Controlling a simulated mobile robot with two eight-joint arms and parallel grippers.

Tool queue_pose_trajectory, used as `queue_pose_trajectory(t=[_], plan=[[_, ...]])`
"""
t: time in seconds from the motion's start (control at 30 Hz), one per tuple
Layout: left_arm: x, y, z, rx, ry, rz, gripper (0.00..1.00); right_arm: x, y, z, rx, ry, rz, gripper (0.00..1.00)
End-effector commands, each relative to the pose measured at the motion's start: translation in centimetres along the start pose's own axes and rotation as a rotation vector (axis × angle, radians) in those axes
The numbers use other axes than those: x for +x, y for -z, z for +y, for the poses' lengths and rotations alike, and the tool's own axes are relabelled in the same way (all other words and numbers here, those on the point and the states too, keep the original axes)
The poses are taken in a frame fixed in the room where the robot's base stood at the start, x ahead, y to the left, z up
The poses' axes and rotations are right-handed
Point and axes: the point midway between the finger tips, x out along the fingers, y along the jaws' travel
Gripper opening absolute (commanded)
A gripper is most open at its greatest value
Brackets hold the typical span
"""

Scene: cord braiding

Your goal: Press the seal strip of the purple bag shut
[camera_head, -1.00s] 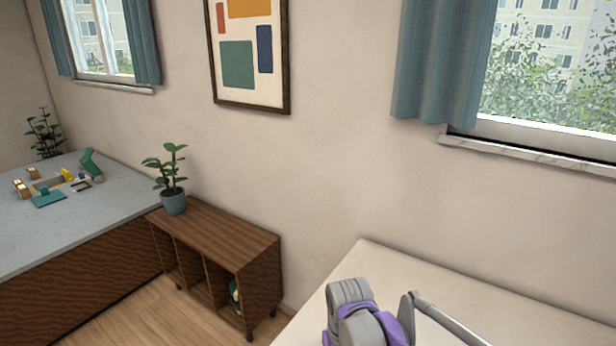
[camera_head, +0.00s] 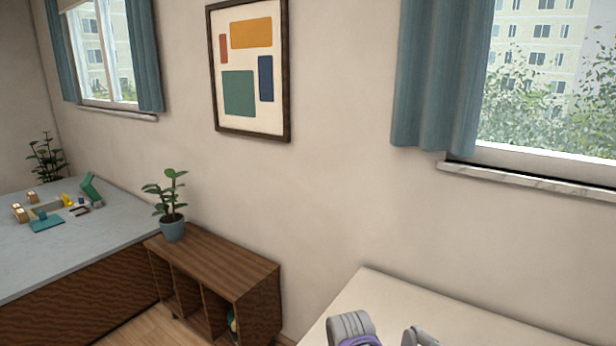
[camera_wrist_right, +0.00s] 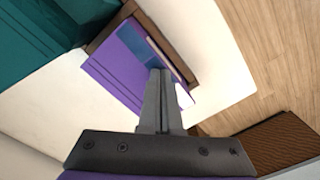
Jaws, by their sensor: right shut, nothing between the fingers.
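In the right wrist view the purple bag (camera_wrist_right: 110,70) lies in the upper middle, beside a brown wooden edge. A blue patch and a pale strip show near its right end; I cannot tell which part is the seal strip or whether it is shut. My right gripper (camera_wrist_right: 157,75) is shut and empty, its fingertips over the bag's right part. I cannot tell whether they touch it. The fingers hide part of the bag. My left gripper is not in view.
In the right wrist view a teal thing (camera_wrist_right: 35,35) fills the upper left corner and a white tabletop (camera_wrist_right: 215,45) surrounds the bag. In the head view a white table (camera_head: 385,295) is at the lower right, with a low wooden shelf (camera_head: 215,262) left of it.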

Motion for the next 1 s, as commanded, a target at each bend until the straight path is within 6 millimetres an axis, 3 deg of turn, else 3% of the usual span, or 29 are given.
queue_pose_trajectory(t=[0.37,1.0], plan=[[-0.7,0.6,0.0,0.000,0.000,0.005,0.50,-1.2,0.1,-0.1,0.000,0.000,0.000,0.00],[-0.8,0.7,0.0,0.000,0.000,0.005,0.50,-1.2,3.2,-3.0,-0.001,0.000,0.000,0.00]])
